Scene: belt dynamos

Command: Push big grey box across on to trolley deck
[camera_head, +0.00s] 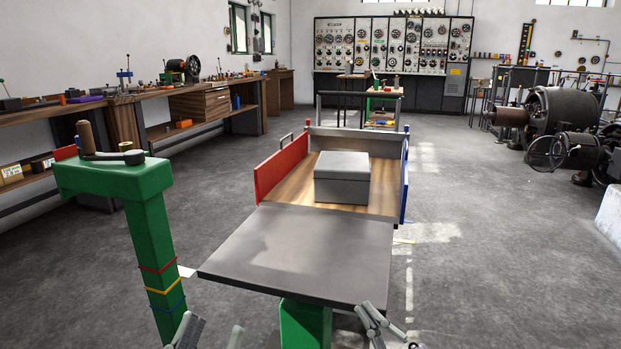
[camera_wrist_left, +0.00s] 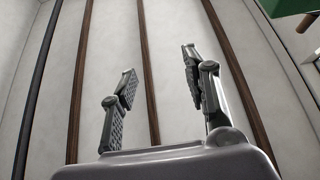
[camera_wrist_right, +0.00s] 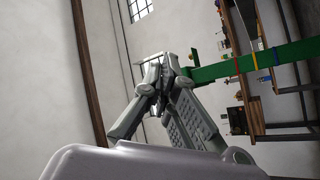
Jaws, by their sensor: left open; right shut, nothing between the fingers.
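The big grey box (camera_head: 342,178) sits upright with its lid on, on the wooden trolley deck (camera_head: 293,188). The trolley has a red side panel (camera_head: 281,167) on the left and a blue one (camera_head: 404,180) on the right. A bare grey table top (camera_head: 300,250) on a green stand adjoins the deck's near edge. My left gripper (camera_head: 212,334) is open and empty at the bottom edge, left of the table; it also shows in the left wrist view (camera_wrist_left: 160,88). My right gripper (camera_head: 376,318) is shut and empty by the table's near right corner; it also shows in the right wrist view (camera_wrist_right: 165,75). Neither gripper touches the box.
A green post (camera_head: 150,235) with a crank handle on top stands left of the table. Workbenches (camera_head: 170,95) line the left wall. A large motor (camera_head: 560,115) stands at the right. The floor (camera_head: 480,270) right of the table is clear.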

